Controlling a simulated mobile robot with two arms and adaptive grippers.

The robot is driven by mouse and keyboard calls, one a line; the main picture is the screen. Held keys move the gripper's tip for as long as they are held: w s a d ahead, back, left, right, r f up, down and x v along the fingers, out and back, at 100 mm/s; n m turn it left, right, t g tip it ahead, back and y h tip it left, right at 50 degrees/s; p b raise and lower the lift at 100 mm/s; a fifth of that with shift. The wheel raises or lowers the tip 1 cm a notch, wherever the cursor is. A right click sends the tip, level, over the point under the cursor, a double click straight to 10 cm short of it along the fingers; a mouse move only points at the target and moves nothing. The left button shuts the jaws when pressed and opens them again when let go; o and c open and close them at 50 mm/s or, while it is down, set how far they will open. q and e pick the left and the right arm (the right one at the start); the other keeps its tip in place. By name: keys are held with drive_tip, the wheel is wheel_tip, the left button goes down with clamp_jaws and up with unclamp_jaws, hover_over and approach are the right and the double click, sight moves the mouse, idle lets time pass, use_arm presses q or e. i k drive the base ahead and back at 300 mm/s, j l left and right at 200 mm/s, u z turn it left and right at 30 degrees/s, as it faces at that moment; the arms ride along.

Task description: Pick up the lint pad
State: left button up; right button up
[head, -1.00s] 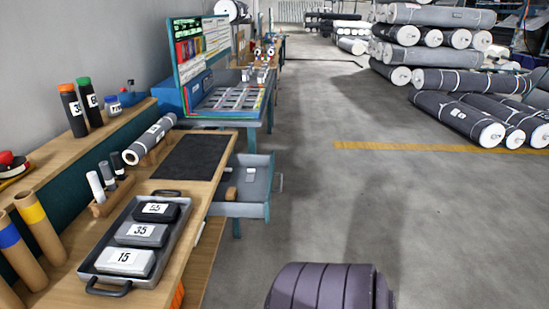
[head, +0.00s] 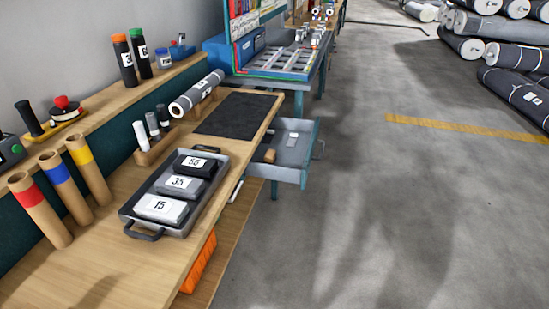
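Nothing in view is clearly marked as the lint pad. Several pad-like things show in the head view. A flat dark mat (head: 236,115) lies on the bench. A grey tray (head: 207,198) on the bench holds blocks labelled 55 (head: 197,165), 35 (head: 180,184) and 15 (head: 161,208). An open blue-grey drawer (head: 290,172) right of the bench holds a small brown block (head: 270,156) and a small white piece (head: 294,135). Neither of my grippers is in view.
The wooden bench (head: 110,265) also bears several cardboard tubes (head: 42,212) and a grey roll (head: 197,93). An orange brush (head: 199,262) hangs at its front side. Bottles (head: 124,62) stand on the back ledge.

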sight(270, 156)
drive_tip(key=i+l+u, duration=0.1)
drive_tip(key=u, duration=0.65)
drive_tip(key=i+l+u, duration=0.15)
drive_tip(key=l+u, duration=0.3)
drive_tip(key=l, duration=0.25)
drive_tip(key=l+u, duration=0.45)
drive_tip(key=l, duration=0.3)
drive_tip(key=i, duration=0.05)
